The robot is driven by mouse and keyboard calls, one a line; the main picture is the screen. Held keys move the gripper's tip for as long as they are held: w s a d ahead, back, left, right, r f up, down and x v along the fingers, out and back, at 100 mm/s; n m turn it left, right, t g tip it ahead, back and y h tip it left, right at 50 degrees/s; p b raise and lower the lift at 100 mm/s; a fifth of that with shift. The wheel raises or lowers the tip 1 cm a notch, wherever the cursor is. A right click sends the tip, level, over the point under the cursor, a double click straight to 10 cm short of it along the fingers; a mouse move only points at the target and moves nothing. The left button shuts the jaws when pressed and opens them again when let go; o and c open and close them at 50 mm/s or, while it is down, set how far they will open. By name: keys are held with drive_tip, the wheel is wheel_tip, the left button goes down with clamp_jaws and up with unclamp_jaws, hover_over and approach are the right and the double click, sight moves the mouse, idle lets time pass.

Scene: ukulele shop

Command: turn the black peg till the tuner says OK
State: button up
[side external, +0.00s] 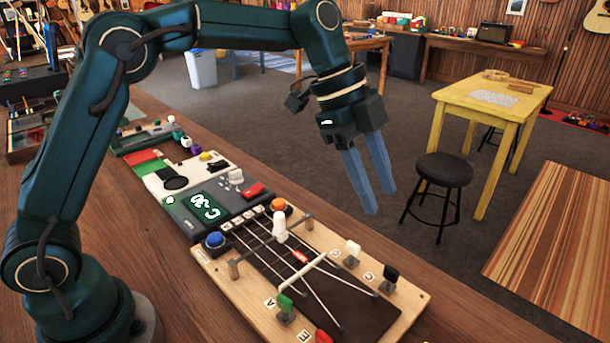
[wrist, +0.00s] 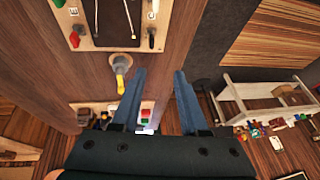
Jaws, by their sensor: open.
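The black peg (side external: 391,273) stands on the right edge of the wooden string board (side external: 405,320) in the side view. The tuner (side external: 205,208) beside the board has a lit green display with a C and what looks like 30, turned in the picture; OK is not visible. My gripper (side external: 379,202) is open and empty, its two blue fingers pointing down above and behind the black peg, apart from it. In the wrist view my gripper (wrist: 159,73) shows a clear gap between the fingers.
White (side external: 353,252), green (side external: 285,305) and red (side external: 324,336) pegs stand on the board. A black stool (side external: 444,170) and yellow table (side external: 490,100) stand beyond the bench.

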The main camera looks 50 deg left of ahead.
sight(391, 268)
drive_tip(key=d+f, duration=0.1)
drive_tip(key=f, duration=0.3)
drive_tip(key=d+f+g, duration=0.1)
drive_tip(key=f, duration=0.3)
drive_tip(key=d+f+g, duration=0.1)
drive_tip(key=d+f, duration=0.1)
drive_tip(key=f, duration=0.2)
drive_tip(key=shift+w+f, duration=0.35)
clamp_jaws()
